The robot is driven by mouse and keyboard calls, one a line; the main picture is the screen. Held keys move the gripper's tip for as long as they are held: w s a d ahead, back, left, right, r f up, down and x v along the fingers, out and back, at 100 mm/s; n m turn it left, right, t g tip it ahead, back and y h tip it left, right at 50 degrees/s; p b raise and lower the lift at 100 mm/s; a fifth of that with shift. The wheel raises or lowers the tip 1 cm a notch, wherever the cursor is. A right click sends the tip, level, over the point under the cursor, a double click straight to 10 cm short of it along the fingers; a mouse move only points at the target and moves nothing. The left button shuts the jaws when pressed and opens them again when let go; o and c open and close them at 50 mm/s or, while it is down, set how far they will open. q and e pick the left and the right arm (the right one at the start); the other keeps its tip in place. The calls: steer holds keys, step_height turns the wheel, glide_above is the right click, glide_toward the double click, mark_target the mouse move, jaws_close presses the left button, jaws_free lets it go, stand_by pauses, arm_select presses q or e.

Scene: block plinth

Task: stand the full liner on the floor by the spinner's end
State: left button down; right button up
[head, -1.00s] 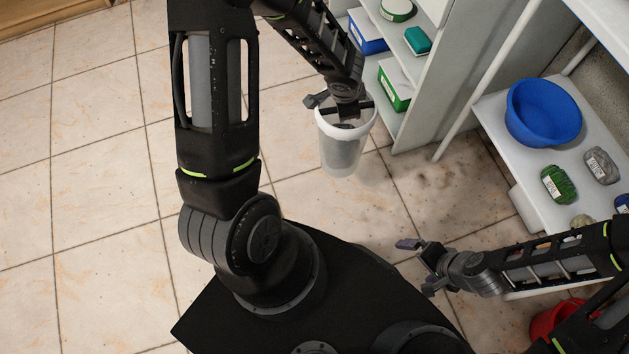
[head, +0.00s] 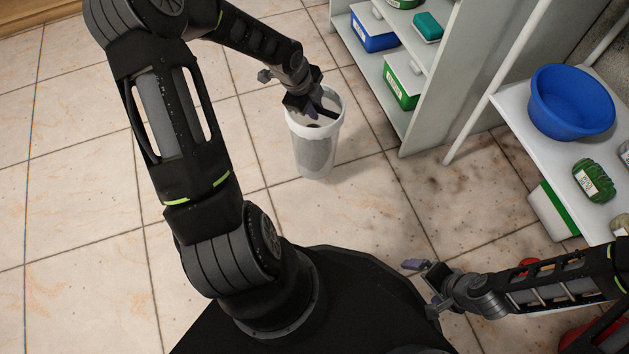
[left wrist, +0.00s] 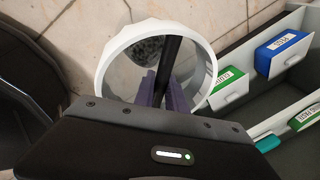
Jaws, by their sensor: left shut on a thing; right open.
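The liner (head: 314,153) is a tall, whitish, see-through bin with a white rim and grey, dark contents. It stands upright in the head view, left of the shelf unit. A dark bar (left wrist: 171,50) crosses its mouth in the left wrist view. My left gripper (head: 314,111) is at the mouth, shut on the liner's bar; its purple fingers (left wrist: 165,92) show inside the rim. Whether the liner's base touches the floor I cannot tell. My right gripper (head: 424,284) is open and empty, low at the right. I cannot make out the spinner.
A grey shelf unit (head: 432,118) with boxes stands right of the liner. Further right, a white table (head: 522,112) holds a blue bowl (head: 570,104) and green packets. A dark stain marks the tiled floor (head: 440,195) near the shelf. Open floor lies to the left.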

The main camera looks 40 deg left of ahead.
arm_select(q)
steer(key=shift+r, duration=0.1)
steer(key=shift+f+b, duration=1.35)
steer(key=shift+f, duration=1.15)
step_height(320, 180, down, 4)
steer(key=b, duration=0.2)
steer(key=shift+f+b, duration=0.15)
steer(key=shift+b, duration=0.2)
steer(key=shift+f, duration=0.5)
steer(key=c, duration=1.4)
jaws_free()
steer(key=shift+o, duration=0.2)
